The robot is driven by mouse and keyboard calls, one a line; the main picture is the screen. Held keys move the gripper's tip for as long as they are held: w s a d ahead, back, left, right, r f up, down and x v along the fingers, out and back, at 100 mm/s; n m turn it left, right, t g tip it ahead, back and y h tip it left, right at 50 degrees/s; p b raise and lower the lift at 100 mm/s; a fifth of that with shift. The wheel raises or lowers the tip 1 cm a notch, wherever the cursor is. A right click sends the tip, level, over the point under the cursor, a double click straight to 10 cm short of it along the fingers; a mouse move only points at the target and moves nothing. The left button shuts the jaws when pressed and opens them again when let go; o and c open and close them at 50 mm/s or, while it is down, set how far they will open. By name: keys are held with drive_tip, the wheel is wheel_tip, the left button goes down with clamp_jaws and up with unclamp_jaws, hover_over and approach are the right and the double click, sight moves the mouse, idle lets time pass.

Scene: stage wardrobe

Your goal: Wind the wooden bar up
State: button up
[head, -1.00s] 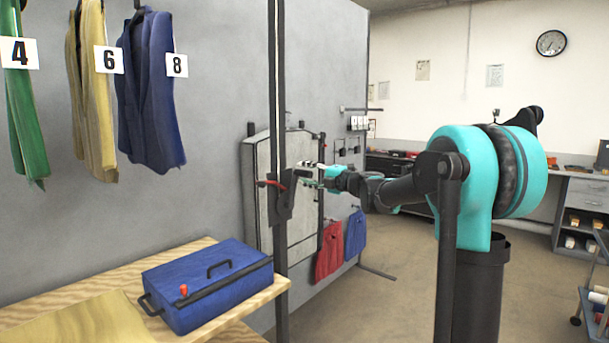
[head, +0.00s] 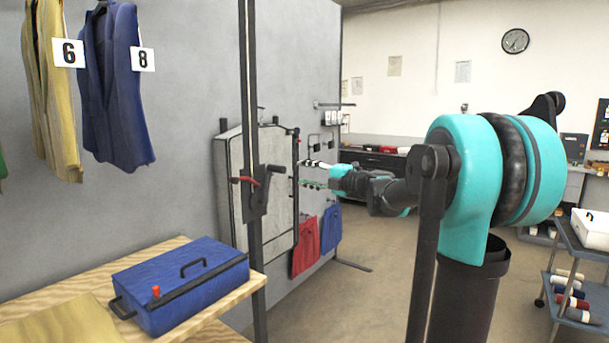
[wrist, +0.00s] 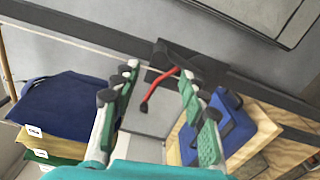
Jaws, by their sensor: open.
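A winch with a red crank (head: 249,181) sits on a dark upright post (head: 249,90). In the wrist view the red crank (wrist: 160,86) ends in a dark knob and lies between my fingers in the picture. My gripper (head: 312,174) is open and empty, to the right of the winch in the head view, with a gap between them. Its two green-padded fingers (wrist: 158,95) are spread wide in the wrist view.
A blue case (head: 180,284) lies on a wooden table (head: 215,325) at the lower left. Yellow (head: 55,100) and blue (head: 110,85) garments hang above it. A pale panel (head: 270,190) hangs on the grey wall. A trolley (head: 585,265) stands at right; the floor between is clear.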

drive_tip(key=n, duration=1.7)
approach(278, 169)
drive_tip(key=x, duration=0.7)
drive_tip(key=w+x, duration=0.1)
drive_tip(key=x, duration=0.3)
drive_tip(key=shift+w+d+f, duration=0.15)
drive_tip(key=shift+d, duration=0.1)
drive_tip(key=shift+c, duration=0.2)
clamp_jaws()
